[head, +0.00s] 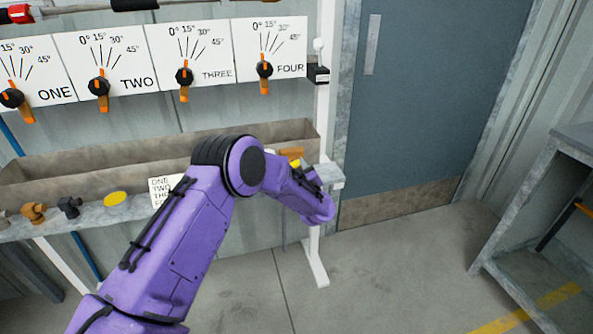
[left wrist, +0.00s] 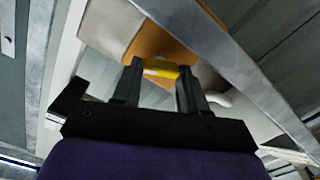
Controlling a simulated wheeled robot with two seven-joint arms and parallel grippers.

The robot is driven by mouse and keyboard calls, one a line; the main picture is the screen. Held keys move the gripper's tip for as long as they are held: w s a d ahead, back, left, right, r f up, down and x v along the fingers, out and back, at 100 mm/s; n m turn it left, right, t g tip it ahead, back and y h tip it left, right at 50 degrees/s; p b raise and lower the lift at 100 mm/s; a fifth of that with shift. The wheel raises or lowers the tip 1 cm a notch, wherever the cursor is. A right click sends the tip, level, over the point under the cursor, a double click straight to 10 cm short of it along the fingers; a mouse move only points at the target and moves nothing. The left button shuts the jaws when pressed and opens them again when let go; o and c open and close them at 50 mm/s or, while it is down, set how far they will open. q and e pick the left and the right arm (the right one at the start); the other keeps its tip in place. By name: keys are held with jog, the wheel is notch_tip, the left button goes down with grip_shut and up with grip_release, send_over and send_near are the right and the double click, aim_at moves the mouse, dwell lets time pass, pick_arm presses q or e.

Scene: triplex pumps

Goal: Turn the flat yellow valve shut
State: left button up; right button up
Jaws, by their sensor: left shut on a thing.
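A flat yellow valve handle (left wrist: 160,68) sits between the two fingers of my left gripper (left wrist: 161,70) in the left wrist view. The gripper is shut on it, with a finger on each side. An orange-brown part (left wrist: 158,42) lies just behind the handle. In the head view a small patch of the yellow handle (head: 295,163) shows at the right end of the grey ledge, beside the orange-brown part (head: 291,152). My purple left arm hides most of the fingers and the handle there, so its exact angle is hard to tell. My right gripper is out of view.
A yellow disc (head: 115,199) and several small fittings sit along the ledge to the left. A white card (head: 165,188) stands near my arm. Above are dial panels ONE to FOUR (head: 271,48). A door (head: 430,90) and a metal bench (head: 545,220) stand right; floor between is clear.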

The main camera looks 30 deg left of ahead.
pick_arm(q)
jog(key=n, duration=0.2)
jog(key=n+b, duration=0.1)
jog(key=n, duration=0.1)
jog(key=n+b, duration=0.1)
jog(key=n, duration=0.1)
jog(key=shift+f+n, duration=0.25)
jog(key=shift+n, duration=0.05)
jog(key=n+b, duration=0.2)
jog(key=n, duration=0.2)
jog(key=shift+s+b, duration=0.1)
jog(key=shift+b, duration=0.25)
jog(key=shift+n+b, duration=0.55)
jog(key=shift+n, duration=0.55)
jog(key=o, duration=1.1)
jog(key=shift+c, duration=0.2)
